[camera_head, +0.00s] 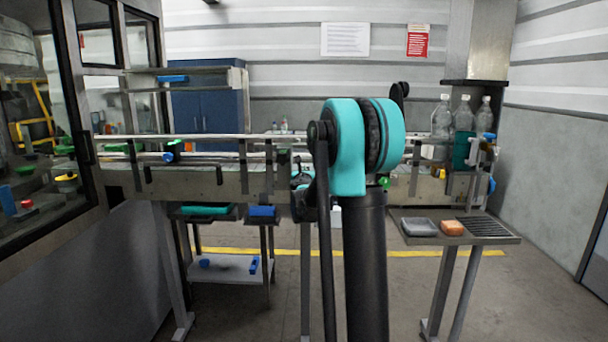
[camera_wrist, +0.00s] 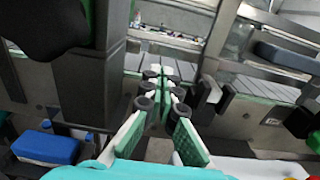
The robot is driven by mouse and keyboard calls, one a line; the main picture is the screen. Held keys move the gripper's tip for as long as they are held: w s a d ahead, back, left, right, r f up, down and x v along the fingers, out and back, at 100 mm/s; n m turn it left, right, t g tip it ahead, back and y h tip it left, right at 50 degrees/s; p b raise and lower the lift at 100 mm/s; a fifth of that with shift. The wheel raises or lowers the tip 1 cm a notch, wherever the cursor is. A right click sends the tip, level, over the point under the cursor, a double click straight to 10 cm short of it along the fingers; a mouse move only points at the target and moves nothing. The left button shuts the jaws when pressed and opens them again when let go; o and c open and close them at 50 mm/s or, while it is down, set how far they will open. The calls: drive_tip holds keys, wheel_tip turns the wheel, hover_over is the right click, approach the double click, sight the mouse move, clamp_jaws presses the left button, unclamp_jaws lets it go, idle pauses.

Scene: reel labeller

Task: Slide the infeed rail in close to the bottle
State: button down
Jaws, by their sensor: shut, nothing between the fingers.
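Metal guide rails (camera_head: 215,137) run along the conveyor in the head view; I cannot tell which length is the infeed rail. A metal rail (camera_wrist: 283,24) also crosses the upper right of the wrist view, beyond my gripper. Three clear bottles (camera_head: 463,113) stand upright at the conveyor's right end. My gripper (camera_wrist: 162,76) is shut and empty in front of the conveyor side in the wrist view, its fingertips together. In the head view my arm hides most of it and the middle of the conveyor. No contact with a rail is clear.
A blue block (camera_wrist: 45,148) lies at lower left in the wrist view. Dark brackets and posts stand close on both sides of my gripper. A side shelf (camera_head: 420,238) holds a grey tray and an orange sponge (camera_head: 452,228). A glazed machine enclosure stands at left.

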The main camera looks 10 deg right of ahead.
drive_tip(key=x, duration=0.6)
drive_tip(key=shift+w, duration=0.15)
drive_tip(key=shift+d, duration=0.1)
drive_tip(key=shift+w+d, duration=0.15)
drive_tip(key=shift+w, duration=0.35)
drive_tip(key=shift+s, duration=0.1)
